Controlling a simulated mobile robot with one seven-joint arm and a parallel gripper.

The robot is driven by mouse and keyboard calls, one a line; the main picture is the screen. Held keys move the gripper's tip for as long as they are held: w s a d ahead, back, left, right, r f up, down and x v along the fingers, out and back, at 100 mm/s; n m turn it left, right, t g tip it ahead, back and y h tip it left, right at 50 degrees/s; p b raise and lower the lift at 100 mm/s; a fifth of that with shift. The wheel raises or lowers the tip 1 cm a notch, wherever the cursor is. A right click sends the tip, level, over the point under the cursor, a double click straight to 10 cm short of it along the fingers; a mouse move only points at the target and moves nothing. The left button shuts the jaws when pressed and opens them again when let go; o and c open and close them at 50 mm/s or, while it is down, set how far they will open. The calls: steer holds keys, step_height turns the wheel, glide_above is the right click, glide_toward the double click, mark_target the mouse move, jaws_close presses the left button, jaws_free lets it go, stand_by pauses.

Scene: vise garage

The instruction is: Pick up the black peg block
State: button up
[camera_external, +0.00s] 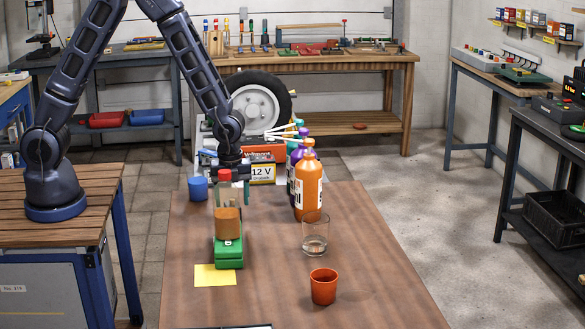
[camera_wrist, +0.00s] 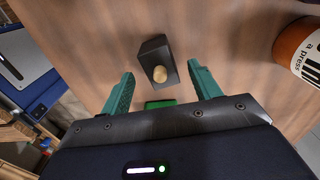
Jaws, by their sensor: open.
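The black peg block (camera_wrist: 154,55) shows in the wrist view as a dark block with a round, pale wooden peg end on its near face. It sits on the brown wooden table ahead of my gripper (camera_wrist: 161,72). My gripper's two green fingers are spread wide, one on either side of the block's near end, with nothing held. Whether they are level with the block or above it I cannot tell. I cannot make out the block there.
A blue cup (camera_external: 198,188) is left of my gripper. Orange bottle (camera_external: 308,187), glass (camera_external: 315,240) and orange cup (camera_external: 323,287) stand to the right.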

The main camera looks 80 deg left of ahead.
steer(key=shift+f, duration=1.6)
steer(key=c, duration=1.1)
steer(key=shift+r, duration=0.1)
